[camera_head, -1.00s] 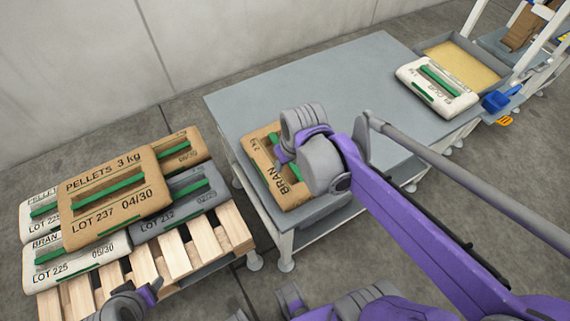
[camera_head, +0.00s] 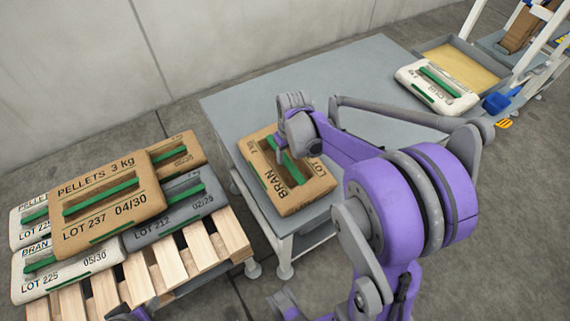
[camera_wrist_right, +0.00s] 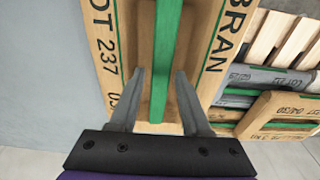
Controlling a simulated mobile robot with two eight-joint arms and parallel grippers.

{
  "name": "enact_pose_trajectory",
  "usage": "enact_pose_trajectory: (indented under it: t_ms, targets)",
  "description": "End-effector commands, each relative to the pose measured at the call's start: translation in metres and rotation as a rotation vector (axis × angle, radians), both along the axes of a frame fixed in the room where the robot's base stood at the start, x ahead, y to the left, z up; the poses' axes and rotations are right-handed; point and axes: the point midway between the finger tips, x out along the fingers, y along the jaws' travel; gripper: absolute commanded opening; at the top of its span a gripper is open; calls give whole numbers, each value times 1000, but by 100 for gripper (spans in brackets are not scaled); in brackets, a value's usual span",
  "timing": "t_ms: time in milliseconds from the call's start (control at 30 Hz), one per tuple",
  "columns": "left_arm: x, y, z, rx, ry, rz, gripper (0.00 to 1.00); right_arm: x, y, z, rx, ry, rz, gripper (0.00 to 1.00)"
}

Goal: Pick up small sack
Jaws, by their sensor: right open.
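The small brown sack marked BRAN (camera_head: 300,195) lies flat on the near left end of the grey table, with a green strip along its middle. In the right wrist view the brown sack (camera_wrist_right: 112,50) fills the middle. My right gripper (camera_wrist_right: 159,76) is open above it, with one finger on each side of the green strip (camera_wrist_right: 166,50). I cannot tell whether the fingers touch the sack. In the head view my right wrist covers the sack's upper part and hides the fingertips. Only a scrap of my left arm shows at the bottom left edge.
A wooden pallet (camera_head: 168,258) to the left of the table (camera_head: 340,75) bears several stacked sacks, including a brown PELLETS sack (camera_head: 105,192) on top. A white sack (camera_head: 432,85) lies at the table's far right by a shallow tray (camera_head: 490,52). The table's middle is largely clear.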

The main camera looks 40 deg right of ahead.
Motion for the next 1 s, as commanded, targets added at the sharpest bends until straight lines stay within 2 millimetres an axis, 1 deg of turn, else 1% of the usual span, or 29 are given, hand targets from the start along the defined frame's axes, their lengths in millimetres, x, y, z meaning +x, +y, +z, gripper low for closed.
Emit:
enact_pose_trajectory:
  t_ms: [33,100,200,300,500,533,667,700,800,1000]
  targets:
    - [0,0,-2,0,1,0,62,5,0,-9,0,0,1,48]
    - [0,0,-3,0,1,0,62,9,1,-19,0,0,0,48]
    - [-1,0,-4,0,1,0,62,10,1,-31,0,0,-1,48]
    - [-1,0,-5,0,2,0,62,10,1,-36,0,0,-1,48]
    - [-1,0,-4,0,2,0,62,10,1,-36,0,0,-1,48]
    - [-1,0,-4,0,2,0,62,10,1,-36,0,0,-1,46]
    - [-1,0,-4,0,1,0,62,10,1,-36,0,0,-1,22]
    - [-1,0,-4,0,1,0,62,10,1,-36,0,0,-1,15]
    - [-1,0,-4,0,1,0,62,10,1,-36,0,0,-1,0]
    - [-1,0,-4,0,2,0,62,10,1,-36,0,0,-1,0]
